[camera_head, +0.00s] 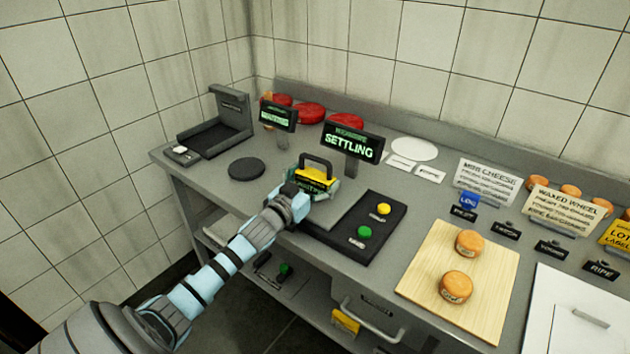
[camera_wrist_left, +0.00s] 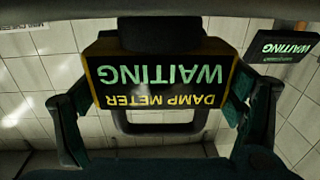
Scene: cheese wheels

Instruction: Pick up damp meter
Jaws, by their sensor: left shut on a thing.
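The damp meter (camera_head: 314,179) is a yellow and black block with a dark arched handle, near the middle of the counter in the head view. In the left wrist view the damp meter (camera_wrist_left: 160,78) appears upside down, and its screen reads "DAMP METER" and "WAITING". My left gripper (camera_head: 312,188) is shut on it, with one teal finger at each side. The arm's wrist hides part of the meter's lower front, so I cannot tell whether it touches the surface beneath. My right gripper is not in view.
A "SETTLING" display (camera_head: 352,143) stands just behind the meter. A black panel (camera_head: 385,210) with yellow and green buttons lies to its right. A dark disc (camera_head: 246,168) lies to its left. A wooden board (camera_head: 430,267) with two small cheeses is farther right.

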